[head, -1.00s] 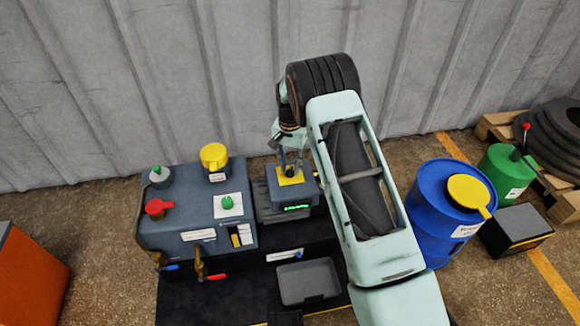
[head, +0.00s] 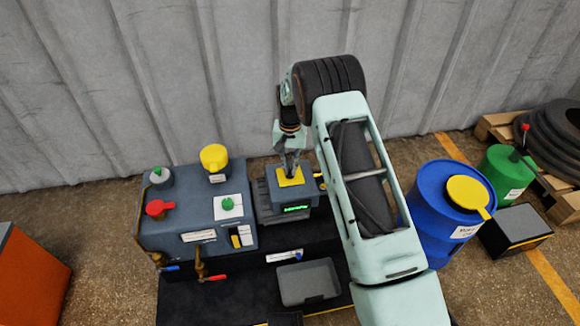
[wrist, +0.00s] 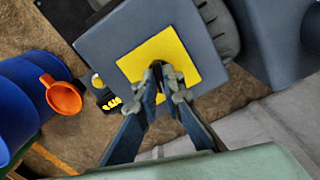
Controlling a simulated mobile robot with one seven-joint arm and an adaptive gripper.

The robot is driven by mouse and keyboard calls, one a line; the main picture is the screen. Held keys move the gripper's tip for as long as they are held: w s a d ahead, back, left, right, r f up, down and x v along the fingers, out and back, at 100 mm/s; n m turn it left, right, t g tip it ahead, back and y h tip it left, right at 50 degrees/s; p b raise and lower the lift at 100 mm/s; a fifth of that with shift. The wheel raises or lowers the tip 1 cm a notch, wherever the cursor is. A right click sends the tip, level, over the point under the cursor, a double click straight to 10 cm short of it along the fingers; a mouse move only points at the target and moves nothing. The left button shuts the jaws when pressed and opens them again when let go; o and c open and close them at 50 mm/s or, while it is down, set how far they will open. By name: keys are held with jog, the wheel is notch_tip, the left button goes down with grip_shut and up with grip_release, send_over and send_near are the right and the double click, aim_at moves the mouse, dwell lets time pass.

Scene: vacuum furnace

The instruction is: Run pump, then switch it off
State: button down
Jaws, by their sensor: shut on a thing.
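A grey switch box (head: 315,205) with a yellow plate (head: 291,181) on top and a lit green display (head: 296,209) on its front stands beside the larger grey pump unit (head: 180,225). My gripper (head: 290,174) points down at the middle of the yellow plate. In the wrist view the fingertips (wrist: 158,74) are closed together over the plate (wrist: 180,55), on a small switch knob that they mostly hide. The display text is too small to read.
The pump unit carries a green knob (head: 228,203), yellow cap (head: 214,157), red knob (head: 159,208) and valve handles in front. A grey tray (head: 308,282) lies in front. A blue drum (head: 435,220) stands right, near the arm. A corrugated wall is behind.

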aim_at(290, 170)
jog(key=n, duration=0.4)
jog(key=shift+r+n+p, duration=0.1)
jog(key=shift+n+p, duration=0.2)
jog(key=shift+p, duration=0.05)
jog(key=n, duration=0.4)
jog(key=shift+n, duration=0.4)
jog(key=c, duration=2.1)
grip_release()
notch_tip(290, 170, up, 12)
jog(key=shift+f, duration=0.1)
